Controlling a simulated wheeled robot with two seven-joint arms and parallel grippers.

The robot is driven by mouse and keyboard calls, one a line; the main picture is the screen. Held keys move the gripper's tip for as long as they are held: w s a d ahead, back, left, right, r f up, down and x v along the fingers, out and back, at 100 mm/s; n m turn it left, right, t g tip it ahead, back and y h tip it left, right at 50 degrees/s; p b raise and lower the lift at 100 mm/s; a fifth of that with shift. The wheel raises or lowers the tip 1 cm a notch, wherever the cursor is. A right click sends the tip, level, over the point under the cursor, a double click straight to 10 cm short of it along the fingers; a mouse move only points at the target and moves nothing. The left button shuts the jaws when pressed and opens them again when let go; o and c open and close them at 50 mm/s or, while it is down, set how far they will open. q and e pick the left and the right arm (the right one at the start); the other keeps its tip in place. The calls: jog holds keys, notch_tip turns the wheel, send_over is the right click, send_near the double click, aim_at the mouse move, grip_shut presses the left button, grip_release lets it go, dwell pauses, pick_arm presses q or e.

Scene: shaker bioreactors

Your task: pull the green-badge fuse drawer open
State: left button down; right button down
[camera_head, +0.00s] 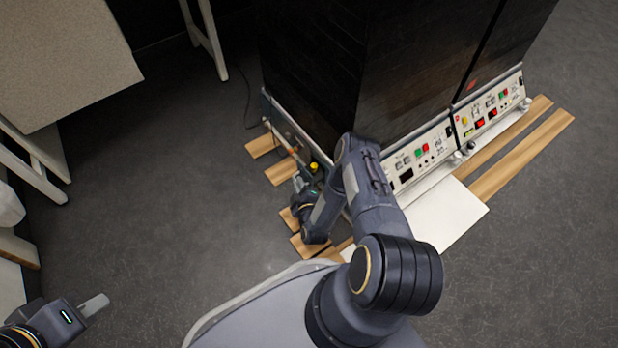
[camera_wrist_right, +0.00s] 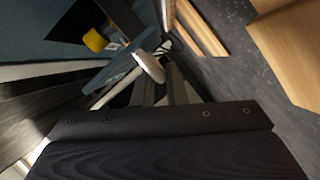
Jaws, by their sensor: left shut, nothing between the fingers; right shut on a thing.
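The black cabinet (camera_head: 400,60) stands at the upper middle. My right gripper (camera_head: 298,182) is low beside its left side, partly hidden by my forearm. In the right wrist view, its fingers (camera_wrist_right: 160,88) are shut at a pale, rounded handle-like piece (camera_wrist_right: 149,66), apparently the drawer handle. A yellow knob (camera_wrist_right: 94,40) is close by on the cabinet side; it also shows in the head view (camera_head: 314,167). I cannot make out a green badge or how far the drawer is open. My left gripper (camera_head: 95,305) is shut and empty at the lower left, far from the cabinet.
Wooden slats (camera_head: 284,171) stick out under the cabinet on the left, with more slats (camera_head: 520,152) at the right. A white slab (camera_head: 452,214) lies in front of the control panels (camera_head: 490,108). A pale table (camera_head: 60,55) stands at the upper left. The floor (camera_head: 170,200) between is clear.

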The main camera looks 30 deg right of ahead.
pick_arm(q)
jog(key=shift+r, duration=0.15)
pick_arm(e)
jog(key=a, duration=0.2)
jog(key=shift+s+a+f, duration=0.1)
jog(key=shift+s+a, duration=0.1)
jog(key=shift+a, duration=0.2)
jog(key=c, duration=1.5)
grip_release()
jog(key=shift+c, duration=0.2)
